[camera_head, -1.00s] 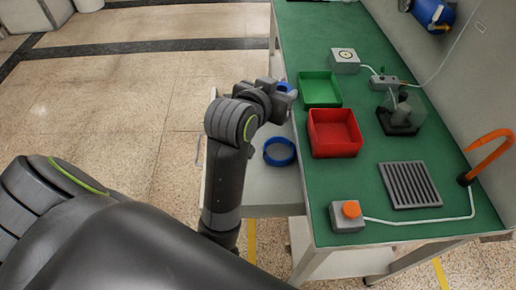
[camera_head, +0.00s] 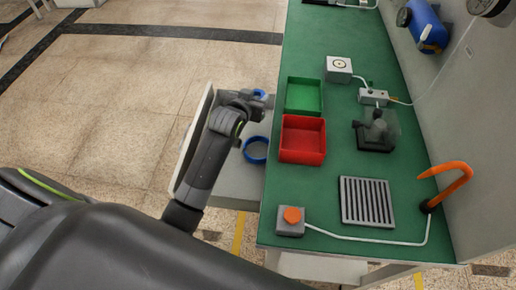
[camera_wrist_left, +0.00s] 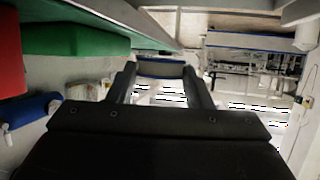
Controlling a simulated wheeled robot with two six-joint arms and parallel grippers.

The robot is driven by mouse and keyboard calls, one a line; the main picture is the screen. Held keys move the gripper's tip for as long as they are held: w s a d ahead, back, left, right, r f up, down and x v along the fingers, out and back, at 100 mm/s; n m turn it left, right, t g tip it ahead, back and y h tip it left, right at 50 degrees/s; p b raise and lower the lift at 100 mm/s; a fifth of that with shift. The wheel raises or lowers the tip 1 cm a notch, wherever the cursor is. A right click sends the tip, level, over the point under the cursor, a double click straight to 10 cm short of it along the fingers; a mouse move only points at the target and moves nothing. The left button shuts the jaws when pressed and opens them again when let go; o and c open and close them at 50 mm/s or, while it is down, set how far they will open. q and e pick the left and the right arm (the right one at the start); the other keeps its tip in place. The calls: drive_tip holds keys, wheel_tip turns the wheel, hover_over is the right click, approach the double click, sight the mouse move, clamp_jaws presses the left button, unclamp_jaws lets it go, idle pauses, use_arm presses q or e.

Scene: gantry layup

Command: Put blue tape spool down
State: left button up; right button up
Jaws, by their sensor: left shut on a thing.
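My left gripper (camera_head: 257,101) is shut on a blue tape spool (camera_head: 261,93). It holds it over the far part of a pale grey side surface (camera_head: 233,184), left of the green-topped bench. In the left wrist view, the held spool (camera_wrist_left: 161,69) shows as a dark blue band between the two fingertips. I cannot tell whether it touches the surface below. A second blue spool (camera_head: 256,150) lies on the side surface, nearer to me; it also shows at the lower left of the left wrist view (camera_wrist_left: 34,116). My right gripper is not in view.
A green bin (camera_head: 304,97) and a red bin (camera_head: 302,140) stand along the bench's left edge. A grey box with an orange button (camera_head: 291,219), a slotted grey plate (camera_head: 367,202) and an orange hook (camera_head: 447,184) are also on the bench. The floor at left is open.

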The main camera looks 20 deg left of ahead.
use_arm(q)
wheel_tip(320, 180, down, 3)
drive_tip(key=a, duration=0.2)
hover_over(248, 135)
wheel_tip(248, 135, down, 6)
drive_tip(key=shift+w+f, duration=0.15)
drive_tip(key=shift+f, duration=1.1)
drive_tip(key=shift+w+f, duration=0.15)
drive_tip(key=shift+f, duration=1.1)
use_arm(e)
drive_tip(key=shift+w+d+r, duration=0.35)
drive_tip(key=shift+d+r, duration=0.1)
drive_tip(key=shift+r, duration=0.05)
use_arm(q)
drive_tip(key=shift+s+f, duration=0.1)
drive_tip(key=shift+f, duration=0.45)
drive_tip(key=o, duration=1)
drive_tip(key=shift+f, duration=0.1)
drive_tip(key=shift+c, duration=0.2)
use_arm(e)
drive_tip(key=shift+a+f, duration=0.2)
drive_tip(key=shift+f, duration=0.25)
use_arm(q)
drive_tip(key=shift+s, duration=0.1)
